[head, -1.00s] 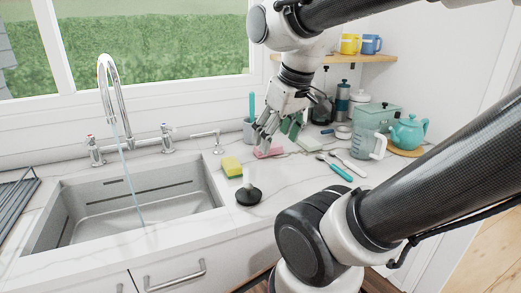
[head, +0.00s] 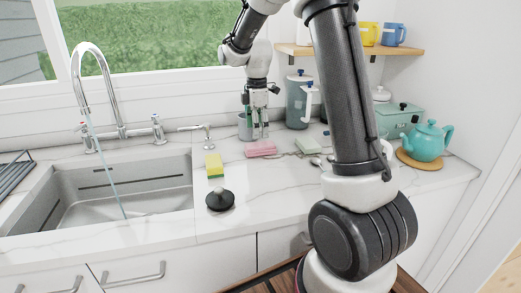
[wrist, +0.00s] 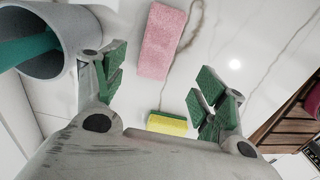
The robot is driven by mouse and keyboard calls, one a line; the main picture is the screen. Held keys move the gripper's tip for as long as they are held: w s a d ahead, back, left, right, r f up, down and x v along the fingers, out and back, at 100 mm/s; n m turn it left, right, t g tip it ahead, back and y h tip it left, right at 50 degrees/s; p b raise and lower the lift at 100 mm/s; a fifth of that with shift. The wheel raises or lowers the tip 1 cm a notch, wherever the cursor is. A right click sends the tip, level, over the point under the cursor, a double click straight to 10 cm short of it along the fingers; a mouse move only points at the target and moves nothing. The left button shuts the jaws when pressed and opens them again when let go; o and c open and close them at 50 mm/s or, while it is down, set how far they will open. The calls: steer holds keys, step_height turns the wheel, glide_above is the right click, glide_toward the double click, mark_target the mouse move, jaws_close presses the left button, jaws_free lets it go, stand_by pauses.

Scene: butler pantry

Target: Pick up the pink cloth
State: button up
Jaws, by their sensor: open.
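The pink cloth (head: 261,149) lies on the white marble counter, to the right of the sink, as a flat folded block. It also shows in the wrist view (wrist: 162,42), top centre, nothing covering it there. My gripper (head: 260,136) points down just behind and above the cloth in the head view. In the wrist view its green-padded fingers (wrist: 160,78) are spread wide, with nothing held between them. The cloth appears beyond the fingertips, roughly in line with the gap. I cannot tell the exact height between them.
A yellow-green sponge (head: 214,166) and a black-based stopper (head: 220,199) lie left of the cloth. A grey cup (head: 244,127) stands close behind. A pale green block (head: 307,145) lies to the right. The sink (head: 120,190) is at left; a teal teapot (head: 425,140) is at far right.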

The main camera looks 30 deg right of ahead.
mark_target(260, 145)
steer(key=f, duration=0.2)
steer(key=d+f, duration=0.1)
steer(key=f, duration=0.4)
steer(key=shift+w+d+f, duration=0.15)
steer(key=shift+w+f, duration=0.05)
steer(key=shift+f, duration=0.1)
steer(key=shift+c, duration=0.4)
steer(key=c, duration=1)
